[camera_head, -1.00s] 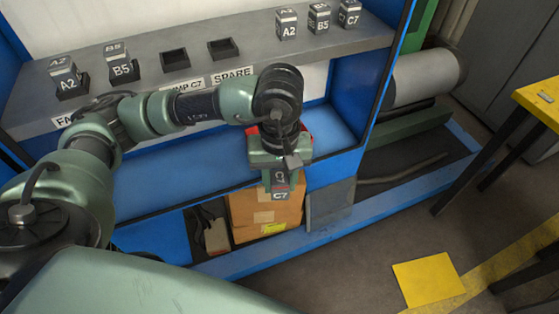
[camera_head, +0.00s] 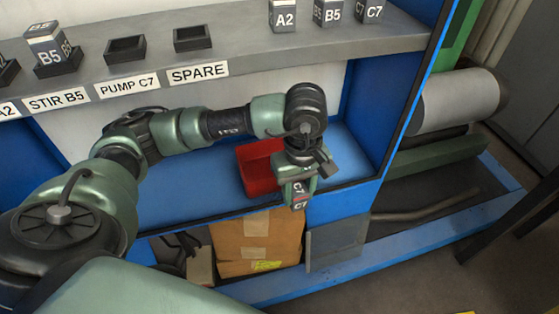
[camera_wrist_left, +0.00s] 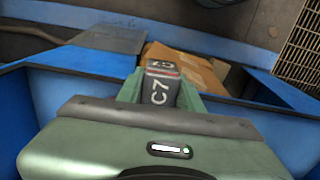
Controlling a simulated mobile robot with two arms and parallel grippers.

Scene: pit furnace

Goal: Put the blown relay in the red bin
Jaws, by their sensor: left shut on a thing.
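My left gripper (camera_head: 298,192) is shut on a dark grey relay marked C7 (camera_head: 299,196) with a red stripe. The relay also shows between the fingers in the left wrist view (camera_wrist_left: 161,88). The red bin (camera_head: 257,176) sits on the blue lower shelf, just left of the gripper and partly hidden behind it. The relay is held at the shelf's front edge, to the right of the bin and apart from its visible wall. The socket labelled PUMP C7 (camera_head: 126,47) on the grey upper shelf is empty. My right gripper is out of view.
The SPARE socket (camera_head: 193,38) is empty too. A relay B5 (camera_head: 50,48) stands at the left. Relays A2 (camera_head: 283,15), B5 (camera_head: 328,12) and C7 (camera_head: 370,11) stand at the right. Cardboard boxes (camera_head: 255,241) lie below the blue shelf (camera_head: 190,200).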

